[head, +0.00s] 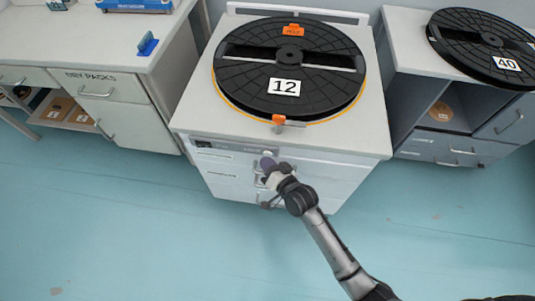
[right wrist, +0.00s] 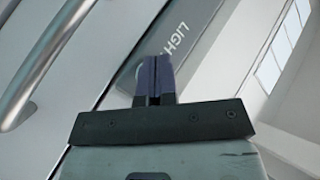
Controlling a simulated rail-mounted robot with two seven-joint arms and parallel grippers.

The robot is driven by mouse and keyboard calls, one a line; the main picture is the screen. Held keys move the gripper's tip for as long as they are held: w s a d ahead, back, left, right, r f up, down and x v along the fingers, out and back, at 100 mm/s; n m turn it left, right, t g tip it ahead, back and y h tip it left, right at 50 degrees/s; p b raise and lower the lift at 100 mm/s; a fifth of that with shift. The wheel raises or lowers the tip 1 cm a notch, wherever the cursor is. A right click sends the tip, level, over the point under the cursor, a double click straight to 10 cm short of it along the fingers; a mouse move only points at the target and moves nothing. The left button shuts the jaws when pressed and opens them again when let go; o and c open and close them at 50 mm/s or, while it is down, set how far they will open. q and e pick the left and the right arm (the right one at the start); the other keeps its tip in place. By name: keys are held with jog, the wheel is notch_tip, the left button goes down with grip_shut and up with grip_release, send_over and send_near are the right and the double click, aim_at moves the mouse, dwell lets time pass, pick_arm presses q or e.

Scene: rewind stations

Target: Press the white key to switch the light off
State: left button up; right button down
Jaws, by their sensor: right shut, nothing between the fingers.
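My right gripper (head: 267,163) reaches up to the front panel (head: 228,152) of the middle station in the head view. Its purple fingers are shut and empty; they also show in the right wrist view (right wrist: 154,78). In that view they point at a grey label strip (right wrist: 178,48) whose lettering begins "LIGH". A small pale spot (head: 268,153) just above the fingertips in the head view may be the white key. The fingers hide the panel behind them, and I cannot tell whether they touch it. My left gripper is out of view.
A black reel marked 12 (head: 254,82) lies on the middle station, with orange clips. Another reel, marked 40 (head: 470,50), lies at right. The blue floor (head: 120,220) in front is clear.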

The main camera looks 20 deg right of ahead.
jog(key=shift+s+a+r, duration=0.1)
jog(key=shift+s, duration=0.05)
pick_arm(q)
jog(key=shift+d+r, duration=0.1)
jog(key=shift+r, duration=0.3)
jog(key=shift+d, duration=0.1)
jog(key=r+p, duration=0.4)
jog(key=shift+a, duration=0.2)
pick_arm(e)
jog(key=s+a, duration=0.3)
jog(key=s, duration=0.2)
jog(key=shift+a, duration=0.2)
pick_arm(q)
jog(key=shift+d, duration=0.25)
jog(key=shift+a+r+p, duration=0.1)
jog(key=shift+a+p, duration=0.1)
jog(key=shift+p, duration=0.1)
pick_arm(e)
jog(key=shift+s, duration=0.1)
